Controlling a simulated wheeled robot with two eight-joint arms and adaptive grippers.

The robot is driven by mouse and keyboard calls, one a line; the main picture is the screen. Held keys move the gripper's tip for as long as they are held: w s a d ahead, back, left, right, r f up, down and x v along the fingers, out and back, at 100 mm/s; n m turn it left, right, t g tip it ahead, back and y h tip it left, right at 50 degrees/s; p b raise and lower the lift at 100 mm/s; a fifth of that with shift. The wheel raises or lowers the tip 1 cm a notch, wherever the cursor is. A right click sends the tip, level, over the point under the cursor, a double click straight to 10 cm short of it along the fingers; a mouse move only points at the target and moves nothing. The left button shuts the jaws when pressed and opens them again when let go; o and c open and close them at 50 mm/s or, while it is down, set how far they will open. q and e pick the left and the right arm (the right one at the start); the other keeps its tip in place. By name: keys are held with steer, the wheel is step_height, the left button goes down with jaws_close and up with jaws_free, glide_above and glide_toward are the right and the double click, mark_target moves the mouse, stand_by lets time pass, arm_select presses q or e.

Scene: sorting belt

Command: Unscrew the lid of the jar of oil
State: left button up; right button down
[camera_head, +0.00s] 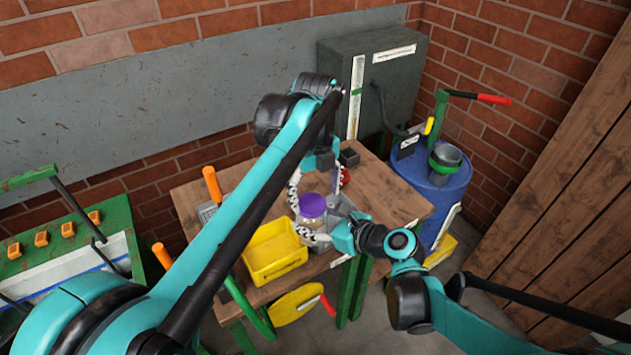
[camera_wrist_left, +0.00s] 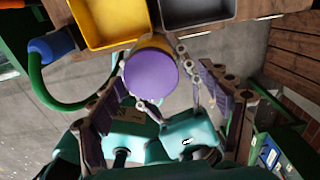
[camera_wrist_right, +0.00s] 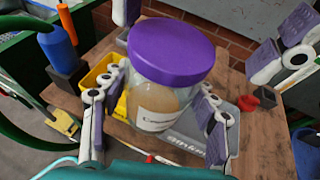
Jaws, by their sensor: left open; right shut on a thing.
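The jar of oil (camera_wrist_right: 160,105) is a clear jar with pale amber contents, a white label and a purple lid (camera_wrist_right: 172,50). In the head view the lid (camera_head: 312,205) is on the jar, above the wooden table. My right gripper (camera_wrist_right: 152,120) is shut on the jar's body, one finger on each side, and holds it nearly upright. My left gripper (camera_head: 315,187) is open above the lid. In the left wrist view the lid (camera_wrist_left: 151,75) lies between its spread fingers. I see no firm contact between these fingers and the lid.
A yellow bin (camera_head: 285,276) and a grey bin (camera_head: 343,205) stand close beside the jar on the wooden table (camera_head: 395,190). An orange-handled tool (camera_head: 212,185) stands at the table's left. A small red object (camera_wrist_right: 248,103) lies behind. A blue barrel (camera_head: 432,190) stands right of the table.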

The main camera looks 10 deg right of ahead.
arm_select(q)
steer(key=shift+f, duration=0.4)
steer(key=c, duration=1.1)
steer(key=shift+d, duration=0.15)
steer(key=shift+c, duration=0.8)
